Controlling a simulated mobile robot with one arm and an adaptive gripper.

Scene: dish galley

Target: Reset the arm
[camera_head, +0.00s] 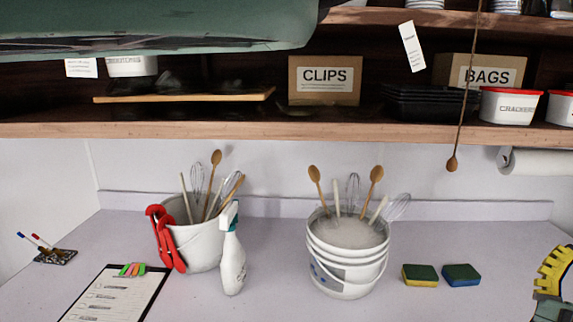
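A large smooth green-grey shape crosses the top left, very close to the camera. It hides part of the upper shelf, and I cannot tell for sure whether it is part of my arm. I cannot see what, if anything, my gripper holds.
A white bucket (345,270) with foam and utensils stands mid-counter. Left of it are a spray bottle (232,262), a utensil bucket (197,247) and a clipboard (107,297). Sponges (421,275) lie right.

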